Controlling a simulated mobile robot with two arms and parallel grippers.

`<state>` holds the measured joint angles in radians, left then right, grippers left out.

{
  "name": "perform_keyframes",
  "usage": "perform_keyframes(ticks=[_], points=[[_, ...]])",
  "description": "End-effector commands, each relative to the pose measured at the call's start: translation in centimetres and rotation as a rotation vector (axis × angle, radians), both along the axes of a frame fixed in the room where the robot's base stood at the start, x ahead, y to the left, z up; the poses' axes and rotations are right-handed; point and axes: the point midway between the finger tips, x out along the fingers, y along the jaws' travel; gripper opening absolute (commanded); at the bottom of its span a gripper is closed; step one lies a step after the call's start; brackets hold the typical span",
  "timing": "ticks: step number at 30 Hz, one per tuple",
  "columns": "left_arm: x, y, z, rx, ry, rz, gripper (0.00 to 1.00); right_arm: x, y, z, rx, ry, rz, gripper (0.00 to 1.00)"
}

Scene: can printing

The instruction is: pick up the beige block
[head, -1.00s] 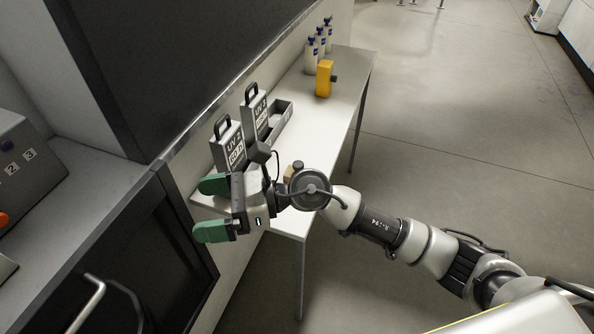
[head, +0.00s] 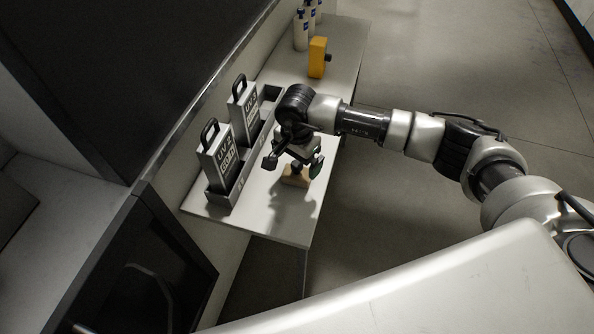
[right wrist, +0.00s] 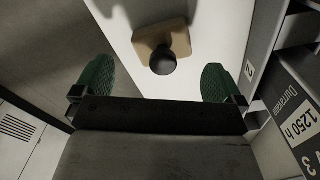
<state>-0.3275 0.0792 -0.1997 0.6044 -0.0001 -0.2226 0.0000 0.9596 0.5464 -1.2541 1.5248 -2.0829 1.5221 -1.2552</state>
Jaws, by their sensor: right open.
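The beige block (head: 295,180) sits on the white table (head: 262,214) near its front end, partly hidden by my right gripper in the head view. In the right wrist view the block (right wrist: 179,36) is a flat beige square with a dark round knob on top. My right gripper (head: 292,163) hangs over the block, pointing down. Its green fingertips (right wrist: 158,82) are wide apart, with nothing between them; the block lies ahead of them and apart from them. My left gripper is not in view.
Two grey UV cartridges with handles, one near (head: 217,158) and one farther (head: 243,108), stand in a dark tray (head: 237,190) left of the block. A yellow device (head: 317,58) and white bottles (head: 301,30) stand farther back. The dark machine is at left.

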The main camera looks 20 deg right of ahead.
Motion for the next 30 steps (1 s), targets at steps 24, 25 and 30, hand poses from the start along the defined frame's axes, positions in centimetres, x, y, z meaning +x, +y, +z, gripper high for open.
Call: perform_keyframes(ticks=[24, 25, 30], points=[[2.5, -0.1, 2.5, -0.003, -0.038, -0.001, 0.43, 0.3, -0.1, -5.3, 0.003, -0.001, 0.0, 0.8], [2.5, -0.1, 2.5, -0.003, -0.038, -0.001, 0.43, 0.3, -0.1, -5.3, 0.003, -0.001, 0.0, 0.76], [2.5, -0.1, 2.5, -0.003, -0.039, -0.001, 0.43, 0.3, -0.1, -5.3, 0.003, -0.001, -0.001, 0.65]])
